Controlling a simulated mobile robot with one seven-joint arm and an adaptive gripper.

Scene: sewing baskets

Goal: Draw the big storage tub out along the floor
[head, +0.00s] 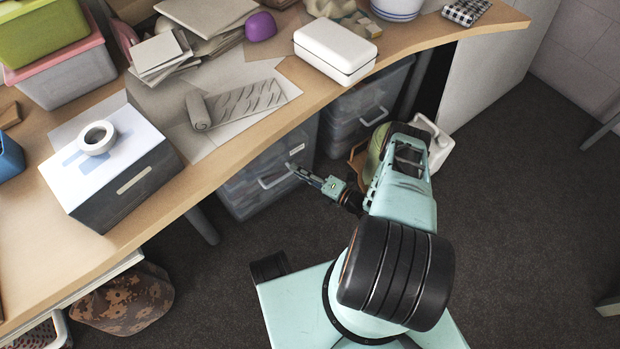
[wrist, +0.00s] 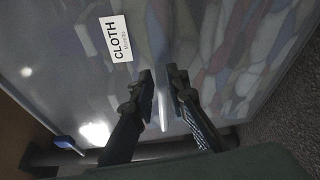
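The big storage tub (head: 245,197) is a translucent grey box with folded cloth inside, standing on the floor under the desk. A handle (head: 273,181) and a small white label show on its front. In the wrist view the tub's front wall (wrist: 60,55) fills most of the picture, with a label reading CLOTH (wrist: 117,40). My gripper (head: 296,168) is at the tub's front, beside the handle. In the wrist view my gripper (wrist: 160,82) is open, with the pale handle bar (wrist: 163,108) between its two fingers. Whether a finger touches the bar I cannot tell.
A second translucent tub (head: 345,112) with a handle stands further right under the desk. A white jug (head: 440,150) stands near my arm. The desk edge (head: 200,190) overhangs the tub, and a desk leg (head: 202,226) stands left of it. Dark carpet (head: 520,200) lies clear to the right.

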